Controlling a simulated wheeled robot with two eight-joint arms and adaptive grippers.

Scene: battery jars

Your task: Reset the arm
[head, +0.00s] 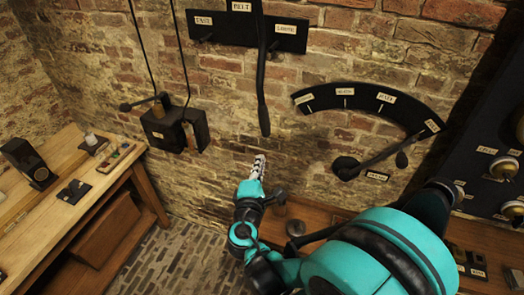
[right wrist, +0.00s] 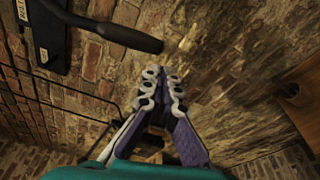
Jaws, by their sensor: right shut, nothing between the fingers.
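My right gripper (head: 259,166) is shut and empty in the head view, in front of the brick wall just below the lower end of a long black hanging lever (head: 262,90). It also shows in the right wrist view (right wrist: 162,75), its fingertips together with nothing between them. The lever's dark end shows in the right wrist view (right wrist: 125,36), above and left of the fingertips and apart from them. My teal right arm comes in from the lower right of the head view. My left gripper is not in view.
A black curved plate (head: 345,90) with labels and a lever (head: 378,158) is on the wall at right. A black box (head: 172,130) hangs at left. A wooden table (head: 70,185) with small items stands at left. A wooden bench (head: 320,215) lies under my arm.

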